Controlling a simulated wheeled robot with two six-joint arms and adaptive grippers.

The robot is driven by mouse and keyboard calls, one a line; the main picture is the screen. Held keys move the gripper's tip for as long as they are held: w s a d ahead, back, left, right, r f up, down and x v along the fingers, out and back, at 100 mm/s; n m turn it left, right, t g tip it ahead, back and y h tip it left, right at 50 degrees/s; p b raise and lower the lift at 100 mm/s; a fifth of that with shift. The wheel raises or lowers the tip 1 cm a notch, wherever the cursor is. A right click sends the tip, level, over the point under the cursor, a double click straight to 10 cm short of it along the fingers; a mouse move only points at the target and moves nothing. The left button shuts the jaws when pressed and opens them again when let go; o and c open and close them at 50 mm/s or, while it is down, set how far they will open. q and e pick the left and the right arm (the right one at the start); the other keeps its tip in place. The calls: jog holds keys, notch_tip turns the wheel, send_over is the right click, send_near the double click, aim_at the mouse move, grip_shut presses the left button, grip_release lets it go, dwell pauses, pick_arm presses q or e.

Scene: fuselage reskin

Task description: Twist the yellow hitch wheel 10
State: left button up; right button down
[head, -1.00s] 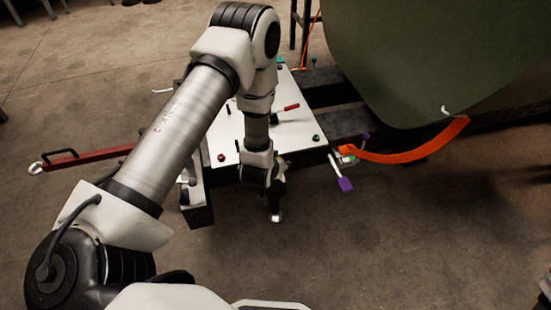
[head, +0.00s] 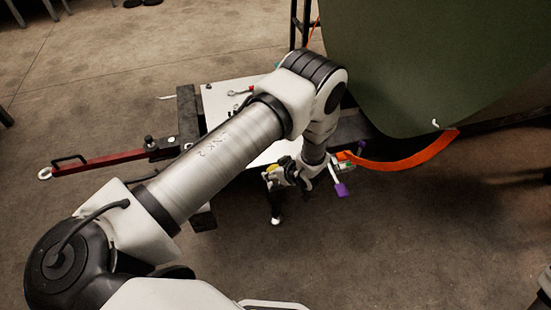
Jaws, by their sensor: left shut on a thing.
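The yellow hitch wheel (head: 271,168) shows as a small yellow patch at the front edge of the white-topped cart, above a dark post with a pale foot. My left gripper (head: 279,175) reaches it from the right and is shut on it. The gripper and wrist hide most of the wheel, so its rotation cannot be read. My right gripper is out of view.
The white cart top (head: 222,103) is partly hidden by my left arm. A red tow bar (head: 105,161) extends left. A purple-ended lever (head: 341,189) and an orange strap (head: 410,160) lie right, below the green fuselage panel (head: 440,65).

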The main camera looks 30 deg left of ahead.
pick_arm(q)
jog(key=n+g, duration=0.2)
jog(key=n, duration=0.1)
jog(key=shift+w, duration=0.1)
jog(key=n+g, duration=0.2)
jog(key=shift+f+n+b, duration=0.1)
jog(key=shift+n+b, duration=0.2)
jog(key=shift+b, duration=0.05)
jog(key=n+g+h+b, duration=0.1)
jog(key=n+g+b, duration=0.2)
jog(key=n, duration=0.1)
jog(key=shift+a+f+g, duration=0.1)
jog(key=shift+g, duration=0.2)
jog(key=shift+r+n+g+h+b, duration=0.1)
jog(key=shift+n+g+h+b, duration=0.5)
jog(key=shift+n, duration=0.4)
jog(key=shift+r+n+g+h+b, duration=0.1)
jog(key=shift+n+g+h+b, duration=0.25)
jog(key=shift+n+b, duration=0.5)
jog(key=shift+n, duration=0.25)
jog(key=o, duration=1.2)
jog(key=shift+s, duration=0.2)
jog(key=shift+c, duration=0.2)
